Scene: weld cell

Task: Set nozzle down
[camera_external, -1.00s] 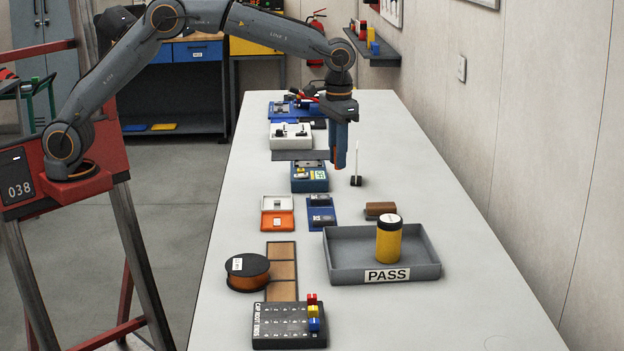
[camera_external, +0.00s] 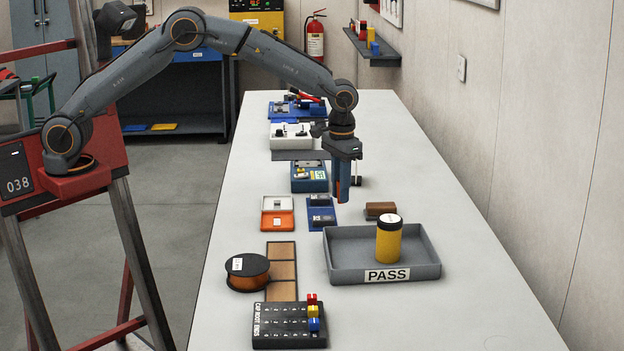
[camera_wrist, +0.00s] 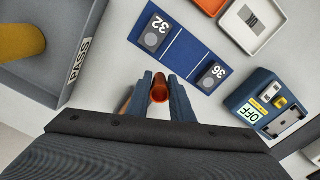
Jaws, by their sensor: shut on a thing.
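In the wrist view my gripper (camera_wrist: 160,78) is shut on the nozzle (camera_wrist: 159,90), a small copper-orange round piece with a dark hollow end between the fingertips. The blue holder also shows in the wrist view (camera_wrist: 184,45), beyond the fingertips, with dark places marked 32 and 36. The nozzle is apart from it.
The grey PASS tray (camera_external: 345,268) holds a yellow can (camera_external: 388,240). A brown block (camera_external: 380,209) lies behind the tray. A white-and-orange box pair (camera_external: 277,222) and a blue device marked OFF (camera_wrist: 262,102) flank the holder. A wire spool (camera_external: 247,270) lies nearer the front.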

